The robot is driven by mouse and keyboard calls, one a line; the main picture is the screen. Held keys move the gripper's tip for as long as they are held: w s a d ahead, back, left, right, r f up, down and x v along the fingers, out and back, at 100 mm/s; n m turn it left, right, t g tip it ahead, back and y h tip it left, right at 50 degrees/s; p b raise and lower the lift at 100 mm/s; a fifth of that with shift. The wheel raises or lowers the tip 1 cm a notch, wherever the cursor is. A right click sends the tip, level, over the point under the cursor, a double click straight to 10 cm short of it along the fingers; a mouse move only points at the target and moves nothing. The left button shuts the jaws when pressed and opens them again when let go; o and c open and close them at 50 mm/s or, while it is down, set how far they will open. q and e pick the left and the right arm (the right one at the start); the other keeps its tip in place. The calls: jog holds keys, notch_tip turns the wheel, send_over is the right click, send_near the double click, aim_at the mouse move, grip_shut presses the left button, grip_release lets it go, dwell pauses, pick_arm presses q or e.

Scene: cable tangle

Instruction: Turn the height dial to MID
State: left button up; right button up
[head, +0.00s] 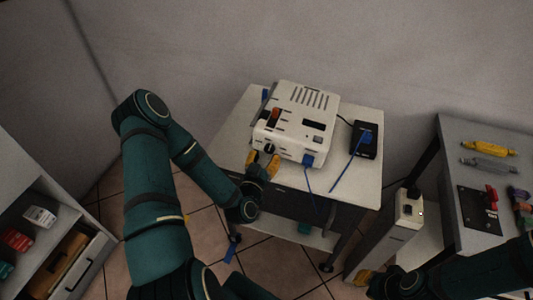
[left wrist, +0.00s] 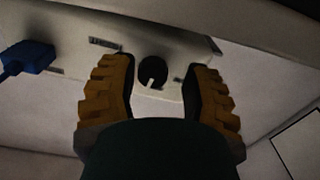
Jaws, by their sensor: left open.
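The height dial is a round black knob (left wrist: 152,70) with a white pointer mark, on the front of a white device (head: 302,120). In the left wrist view the mark points downward. In the head view the knob (head: 269,148) is at the device's lower left front. My left gripper (head: 263,163) is open at the knob, its yellow fingers (left wrist: 161,82) on either side with gaps between. The small labels around the knob are too blurred to read. My right gripper (head: 364,277) is low at the right, mostly hidden by its arm.
The device stands on a small white table (head: 355,190). A blue plug (head: 308,160) with a blue cable is right of the dial. A black box (head: 364,138) stands at the right. A grey bench (head: 455,140) with tools is further right.

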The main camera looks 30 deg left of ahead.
pick_arm(q)
jog(key=v, duration=0.9)
jog(key=shift+s, duration=0.4)
